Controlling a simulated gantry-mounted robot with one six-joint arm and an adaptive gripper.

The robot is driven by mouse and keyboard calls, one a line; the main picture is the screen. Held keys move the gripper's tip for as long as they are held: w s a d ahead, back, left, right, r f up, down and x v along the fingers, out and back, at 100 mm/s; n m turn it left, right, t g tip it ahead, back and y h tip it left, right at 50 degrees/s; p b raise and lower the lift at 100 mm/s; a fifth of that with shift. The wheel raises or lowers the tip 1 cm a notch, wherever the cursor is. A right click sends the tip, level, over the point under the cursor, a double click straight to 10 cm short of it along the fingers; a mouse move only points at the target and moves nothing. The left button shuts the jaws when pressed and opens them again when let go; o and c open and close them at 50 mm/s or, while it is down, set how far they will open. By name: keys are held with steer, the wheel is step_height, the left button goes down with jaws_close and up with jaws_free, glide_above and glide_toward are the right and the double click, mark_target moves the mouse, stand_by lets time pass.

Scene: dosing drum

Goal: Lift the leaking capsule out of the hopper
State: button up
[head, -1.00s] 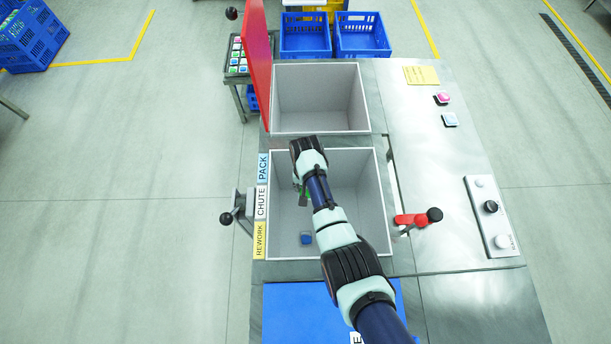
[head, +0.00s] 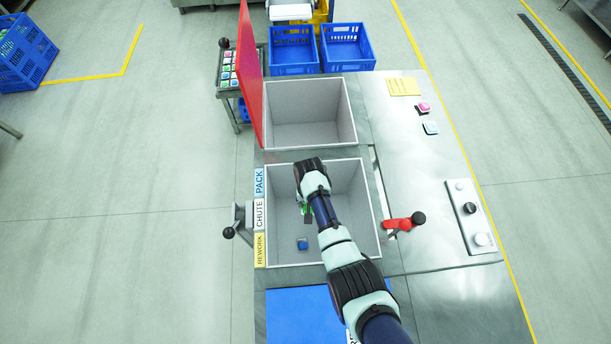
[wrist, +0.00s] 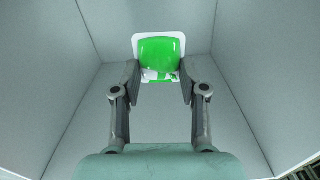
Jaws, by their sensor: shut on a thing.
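My gripper (wrist: 160,88) is shut on a green and white capsule (wrist: 159,52), with one finger on each side of it. The capsule's green face shows in the wrist view, with white patches near its lower edge. In the head view my arm reaches into the front grey hopper (head: 360,195), and only a bit of green shows beside the wrist. Most of the gripper is hidden there by my arm. I cannot tell how high the capsule is above the hopper floor.
A blue capsule (head: 302,243) lies on the hopper floor, near its front wall. A second, empty grey bin (head: 310,100) stands behind, with an upright red panel (head: 250,85) at its left. A red-handled lever (head: 398,224) is at the right. PACK, CHUTE and REWORK labels line the left edge.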

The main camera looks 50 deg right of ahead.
steer(key=shift+s+r+p, duration=0.3)
steer(key=shift+s+p, duration=0.2)
step_height(320, 180, up, 15)
steer(key=p, duration=1.4)
steer(key=shift+p, duration=0.35)
